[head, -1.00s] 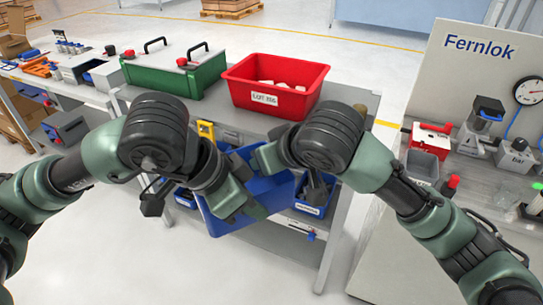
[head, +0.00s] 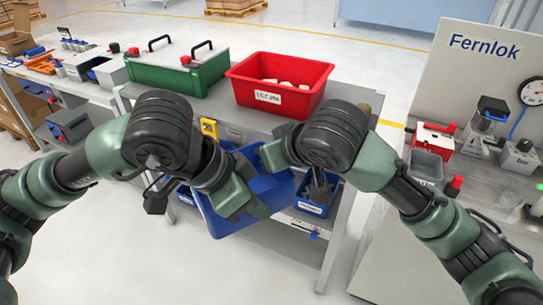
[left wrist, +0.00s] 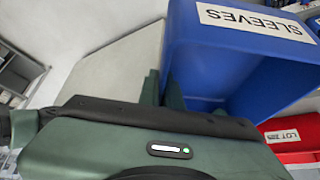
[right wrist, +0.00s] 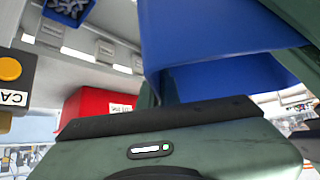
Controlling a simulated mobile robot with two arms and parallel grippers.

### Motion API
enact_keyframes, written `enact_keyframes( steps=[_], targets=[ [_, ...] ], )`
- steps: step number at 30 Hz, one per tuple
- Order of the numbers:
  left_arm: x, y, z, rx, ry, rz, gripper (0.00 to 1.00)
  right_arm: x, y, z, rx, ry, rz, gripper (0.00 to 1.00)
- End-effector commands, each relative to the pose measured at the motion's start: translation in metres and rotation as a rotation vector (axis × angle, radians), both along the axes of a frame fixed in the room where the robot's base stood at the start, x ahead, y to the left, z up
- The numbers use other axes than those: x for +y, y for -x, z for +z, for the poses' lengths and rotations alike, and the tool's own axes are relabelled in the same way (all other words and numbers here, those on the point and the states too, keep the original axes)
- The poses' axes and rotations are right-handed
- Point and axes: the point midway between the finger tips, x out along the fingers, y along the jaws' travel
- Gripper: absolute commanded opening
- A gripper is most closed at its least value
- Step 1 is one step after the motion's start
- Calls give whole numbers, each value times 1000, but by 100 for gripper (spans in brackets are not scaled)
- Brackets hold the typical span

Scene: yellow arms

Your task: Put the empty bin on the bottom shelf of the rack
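The blue bin (head: 272,192) hangs tilted between my two grippers in front of the grey rack (head: 338,235). The left wrist view shows its open inside, which looks empty, and a white SLEEVES label on the bin (left wrist: 245,55). My left gripper (head: 250,208) is shut on the bin's rim at its near left side. My right gripper (head: 273,155) is shut on the rim at the far side; its fingertips are partly hidden in the head view. The bin also fills the upper right wrist view (right wrist: 205,30). The rack's bottom shelf is mostly hidden behind the bin and arms.
A red bin (head: 300,110) and a green case (head: 165,75) stand on the rack's top. A small blue bin (head: 318,207) with dark parts sits on a lower level, right of the held bin. A Fernlok bench (head: 480,185) stands right. Floor in front is clear.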

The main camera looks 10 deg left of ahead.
Motion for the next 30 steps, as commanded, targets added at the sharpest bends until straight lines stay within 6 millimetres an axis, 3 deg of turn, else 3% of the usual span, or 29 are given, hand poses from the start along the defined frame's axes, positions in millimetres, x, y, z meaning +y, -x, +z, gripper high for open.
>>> enact_keyframes(
  steps=[1, 25, 28, 30],
  targets=[
    [-1, -3, 2, -8, 8, 3, 0, 7, 6, 1, 3, -10, 23, 0],
    [-1, -4, 2, -10, 9, 6, 0, 7, 7, 1, 3, -10, 23, 0],
    [-1, -4, 2, -8, 8, 5, 30, 7, 6, 1, 3, -9, 20, 0],
    [-1, -3, 2, -7, 6, 4, 30, 6, 5, 1, 2, -8, 18, 0]
  ],
)
